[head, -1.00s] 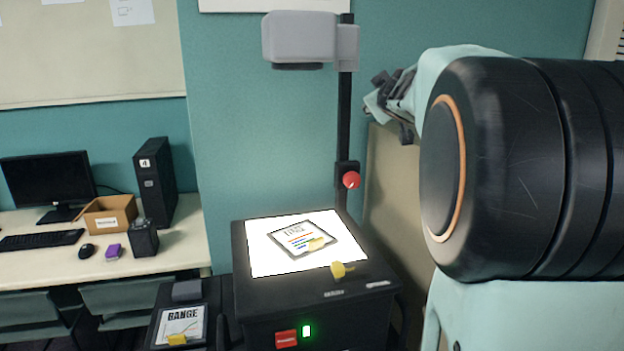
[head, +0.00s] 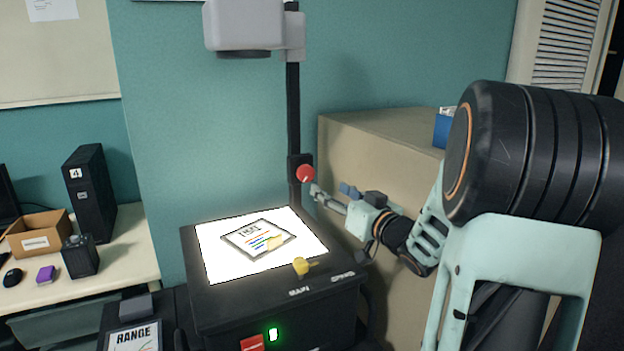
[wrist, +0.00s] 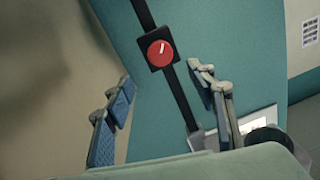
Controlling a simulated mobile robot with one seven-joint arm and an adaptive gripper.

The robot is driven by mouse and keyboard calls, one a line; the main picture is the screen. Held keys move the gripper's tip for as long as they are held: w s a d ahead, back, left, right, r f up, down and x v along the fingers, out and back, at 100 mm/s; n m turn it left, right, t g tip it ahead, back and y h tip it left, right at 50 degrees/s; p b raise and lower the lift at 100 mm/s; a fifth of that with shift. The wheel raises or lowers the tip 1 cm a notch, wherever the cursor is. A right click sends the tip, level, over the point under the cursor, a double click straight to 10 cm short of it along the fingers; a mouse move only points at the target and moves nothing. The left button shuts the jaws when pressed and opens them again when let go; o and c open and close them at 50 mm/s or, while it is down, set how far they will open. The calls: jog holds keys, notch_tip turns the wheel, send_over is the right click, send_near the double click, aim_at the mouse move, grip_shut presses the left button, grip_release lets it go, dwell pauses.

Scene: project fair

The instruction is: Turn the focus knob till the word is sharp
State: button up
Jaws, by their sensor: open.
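The red focus knob (head: 305,173) is on a black block on the projector's upright post. It also shows in the wrist view (wrist: 160,53), with a pale mark pointing up and slightly right. My gripper (head: 331,191) is open and empty, just right of and a little below the knob in the head view. In the wrist view the knob appears between and beyond the open fingers (wrist: 160,82), apart from them. The overhead projector (head: 345,287) has a lit stage with a framed sheet (head: 258,238) on it. The projected word is not in view.
The projector head (head: 243,25) hangs above the stage. A yellow piece (head: 301,266) is at the stage's front edge. A beige cabinet (head: 380,135) stands behind my arm. A desk with a cardboard box (head: 38,236) and a black computer tower (head: 90,190) is at left.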

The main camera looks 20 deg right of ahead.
aim_at(308, 175)
jog(key=w, duration=0.7)
jog(key=w+a+p, duration=0.1)
jog(key=w, duration=0.2)
jog(key=shift+w+a, duration=0.1)
jog(key=shift+w, duration=0.15)
jog(key=c, duration=1.2)
jog(key=shift+o, duration=0.2)
jog(key=n+b, duration=0.2)
jog(key=b, duration=0.1)
jog(key=shift+f+n, duration=0.2)
jog(key=shift+n, duration=0.2)
jog(key=shift+n+b, duration=0.85)
jog(key=shift+n, duration=0.05)
jog(key=shift+r+n, duration=0.25)
jog(key=shift+n, duration=0.25)
jog(key=o, duration=1.2)
jog(key=shift+c, duration=0.2)
